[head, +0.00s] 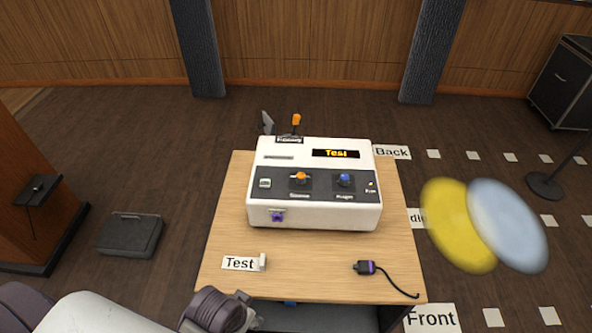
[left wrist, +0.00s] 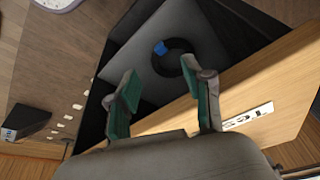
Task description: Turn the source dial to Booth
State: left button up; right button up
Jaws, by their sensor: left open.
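The source dial (head: 300,178), an orange knob labelled "Source", sits on the dark front panel of a white console (head: 315,216) on the table. The display (head: 336,154) above reads "Test" in yellow letters. The dial's position markings are too small to read. My left gripper (head: 252,311) is low at the table's front edge, well below and left of the dial, and touches nothing visible. In the left wrist view my left gripper (left wrist: 163,103) is open and empty, with its green pads apart. The dial is not in that view. My right gripper is in neither view.
A blue knob (head: 344,180) is right of the dial. A purple socket (head: 277,216) is on the console's front. A purple-banded plug (head: 366,267) with a cable and a "Test" card (head: 240,263) lie on the wooden table (head: 310,280). The tabletop before the console is mostly clear.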

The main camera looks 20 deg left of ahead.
pick_arm(q)
jog(key=w+d+r+m+t+h, duration=0.1)
jog(key=w+d+r+m+t, duration=0.25)
jog(key=w+r+t, duration=0.65)
jog(key=w+d+r+m+t, duration=0.2)
jog(key=w+r+m+t, duration=0.25)
jog(key=w+r, duration=1.1)
jog(key=w+d+r+m+t+h, duration=0.2)
jog(key=w+d+r+m+h, duration=0.1)
jog(key=d+r+m+h, duration=0.55)
jog(key=s+d+r+m+g+h, duration=0.1)
jog(key=d+r+m+g+h, duration=0.1)
jog(key=d+m+g+h, duration=0.6)
jog(key=s+d+r+m+g+h, duration=0.25)
jog(key=m+g, duration=0.25)
jog(key=m, duration=0.8)
jog(key=m+g+y, duration=0.7)
jog(key=m+y, duration=0.4)
jog(key=y, duration=0.9)
send_near(301, 175)
notch_tip(301, 175, down, 9)
jog(key=p, duration=0.3)
jog(key=shift+d+f, duration=0.1)
jog(key=shift+f, duration=0.05)
